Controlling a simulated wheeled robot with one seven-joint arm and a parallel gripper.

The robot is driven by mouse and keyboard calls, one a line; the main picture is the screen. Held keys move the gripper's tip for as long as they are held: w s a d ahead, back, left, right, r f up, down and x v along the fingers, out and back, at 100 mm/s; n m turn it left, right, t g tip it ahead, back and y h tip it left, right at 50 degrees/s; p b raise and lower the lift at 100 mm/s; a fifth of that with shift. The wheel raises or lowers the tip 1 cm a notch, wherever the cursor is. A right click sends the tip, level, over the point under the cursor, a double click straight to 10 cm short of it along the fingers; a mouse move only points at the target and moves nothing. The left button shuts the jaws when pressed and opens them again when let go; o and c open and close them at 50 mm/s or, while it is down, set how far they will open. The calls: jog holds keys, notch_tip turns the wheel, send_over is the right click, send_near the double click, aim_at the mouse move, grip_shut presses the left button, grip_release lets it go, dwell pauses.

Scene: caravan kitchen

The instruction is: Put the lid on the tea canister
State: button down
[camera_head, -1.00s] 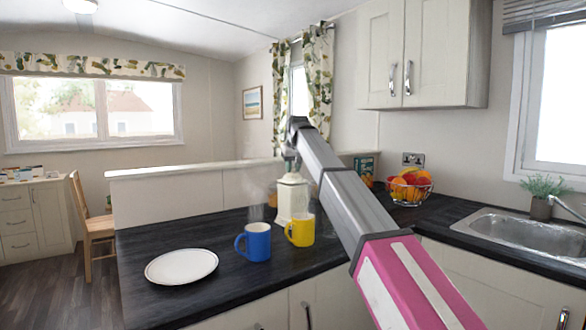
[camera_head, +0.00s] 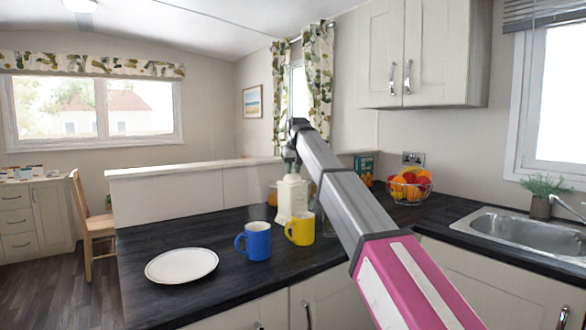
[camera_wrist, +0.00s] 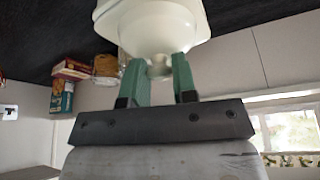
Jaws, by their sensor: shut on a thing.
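The tea canister (camera_head: 291,202) is a cream, upright jar on the dark worktop, behind the yellow mug. My gripper (camera_head: 290,168) is directly above it, pointing down. In the wrist view my gripper (camera_wrist: 158,78) has its green fingers shut on the small knob of the cream lid (camera_wrist: 152,28). In the head view the lid sits at the top of the canister, in line with it. I cannot tell whether the lid is fully seated, as the seam between them is too small to see.
A yellow mug (camera_head: 300,229) and blue mug (camera_head: 254,241) stand close in front of the canister. A white plate (camera_head: 181,266) lies to the left. An amber jar (camera_wrist: 125,70) stands behind. A fruit basket (camera_head: 409,187) and sink (camera_head: 515,236) are to the right.

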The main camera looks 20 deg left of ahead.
jog(key=shift+f, duration=0.1)
jog(key=c, duration=1.2)
grip_release()
jog(key=v, duration=1.1)
